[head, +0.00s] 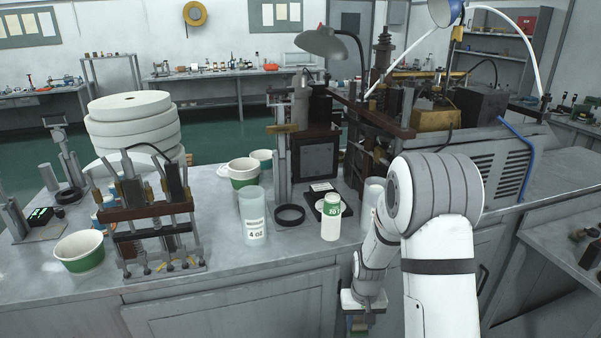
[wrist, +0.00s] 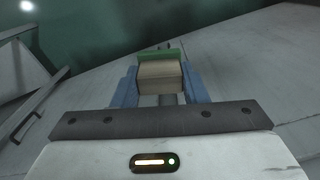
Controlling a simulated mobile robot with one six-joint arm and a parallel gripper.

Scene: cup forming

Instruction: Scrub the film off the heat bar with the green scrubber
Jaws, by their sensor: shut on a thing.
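My gripper (head: 361,318) hangs low in front of the bench's front edge in the head view, partly cut off by the bottom of the picture. In the wrist view my gripper (wrist: 160,78) has its blue fingers shut on the scrubber (wrist: 162,76), a tan block with a green layer (wrist: 160,57) on its far side. The scrubber is clear of the bench top. A stand with brown and dark crossbars (head: 152,232) is on the bench at front left, away from my gripper. I cannot tell for sure which bar is the heat bar, and no film can be made out.
A clear cup marked 4 oz (head: 254,215), a white bottle with a green label (head: 331,217) and a dark ring (head: 289,215) stand near the bench's front. Green-banded paper cups (head: 80,250), white rolls (head: 132,122) and a large machine (head: 490,150) take up more room.

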